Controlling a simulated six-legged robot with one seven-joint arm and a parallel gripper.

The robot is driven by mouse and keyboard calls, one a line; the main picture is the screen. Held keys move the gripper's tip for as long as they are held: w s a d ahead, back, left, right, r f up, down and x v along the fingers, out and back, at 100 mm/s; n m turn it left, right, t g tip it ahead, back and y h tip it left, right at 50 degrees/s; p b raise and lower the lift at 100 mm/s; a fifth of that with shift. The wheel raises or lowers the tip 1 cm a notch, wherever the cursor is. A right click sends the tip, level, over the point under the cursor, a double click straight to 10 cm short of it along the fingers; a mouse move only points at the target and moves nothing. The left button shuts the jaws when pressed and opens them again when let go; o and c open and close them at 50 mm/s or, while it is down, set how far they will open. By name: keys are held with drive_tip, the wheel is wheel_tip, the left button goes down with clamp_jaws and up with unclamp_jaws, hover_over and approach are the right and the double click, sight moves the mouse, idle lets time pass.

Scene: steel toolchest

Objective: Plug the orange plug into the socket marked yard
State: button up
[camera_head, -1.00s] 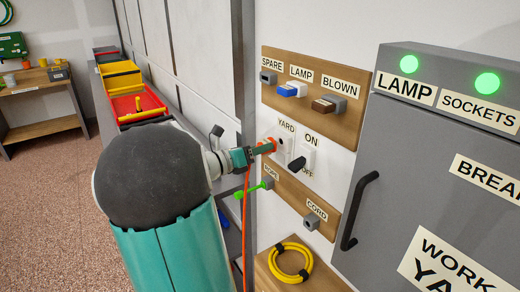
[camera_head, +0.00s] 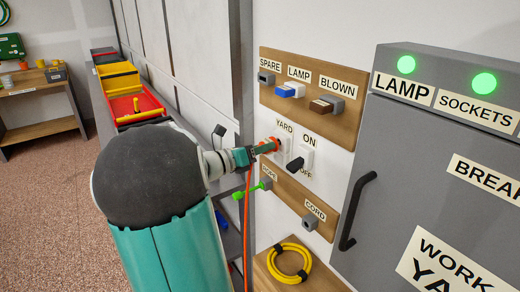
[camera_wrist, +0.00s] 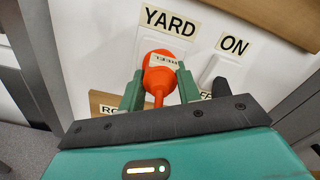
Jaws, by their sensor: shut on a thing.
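The orange plug (camera_head: 271,144) is held at the wall in front of the white socket (camera_head: 284,151) under the YARD label. In the wrist view the plug (camera_wrist: 160,80) sits between the two green fingers of my gripper (camera_wrist: 159,92), and its head overlaps the white socket plate (camera_wrist: 150,43). My gripper (camera_head: 258,149) is shut on it. The plug's front appears to meet the socket face; its pins are hidden, so how deep they sit cannot be told. The orange cord (camera_head: 246,220) hangs down from the plug.
An ON/OFF switch (camera_head: 300,160) sits just right of the socket. Above is a wooden board (camera_head: 310,112) with SPARE, LAMP and BLOWN items. Below are a green-tipped part (camera_head: 247,191), a CORD holder (camera_head: 310,222) and a yellow coil (camera_head: 289,264). A grey cabinet (camera_head: 430,160) stands right.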

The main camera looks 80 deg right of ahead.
drive_tip(key=shift+x, duration=0.8)
drive_tip(key=o, duration=1.2)
drive_tip(key=shift+c, duration=0.2)
drive_tip(key=v, duration=1.4)
drive_tip(key=shift+d, duration=0.15)
